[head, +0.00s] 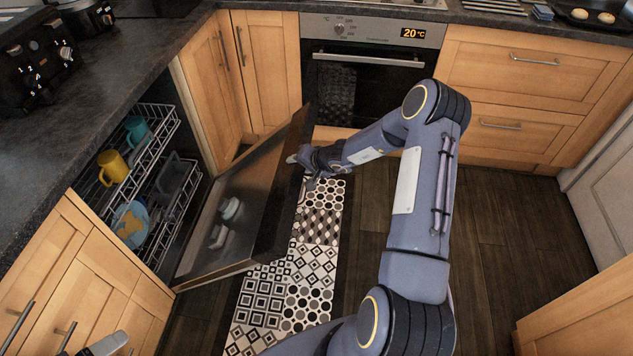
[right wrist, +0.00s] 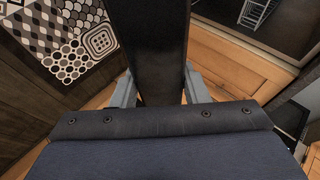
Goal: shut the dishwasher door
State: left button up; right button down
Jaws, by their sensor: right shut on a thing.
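The dishwasher door (head: 235,205) stands partly open, tilted out from the cabinet, with its metallic inner face towards the racks. My right gripper (head: 297,159) is at the upper far part of the door's edge. In the right wrist view, its two grey fingers (right wrist: 158,88) lie on either side of the dark door edge (right wrist: 158,45), shut on it. The dishwasher's upper rack (head: 150,155) and lower rack (head: 172,215) show in the opening. A small grey part of what looks like my left gripper (head: 105,345) shows at the bottom left; its jaws cannot be made out.
The racks hold a yellow mug (head: 113,166), a teal cup (head: 136,130) and a blue dish (head: 131,222). A patterned rug (head: 290,290) lies beside the door. The oven (head: 365,80) is behind my right arm. Dark floor (head: 500,225) is clear at right.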

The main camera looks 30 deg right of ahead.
jog(key=w+a+r+g+h+p, duration=0.1)
jog(key=w+a+r+p, duration=0.4)
jog(key=a+r+p, duration=0.2)
jog(key=shift+w+a, duration=0.15)
jog(key=shift+w, duration=0.2)
jog(key=c, duration=0.8)
grip_release()
jog(key=v, duration=0.7)
jog(key=shift+s+r, duration=0.2)
jog(key=shift+r, duration=0.15)
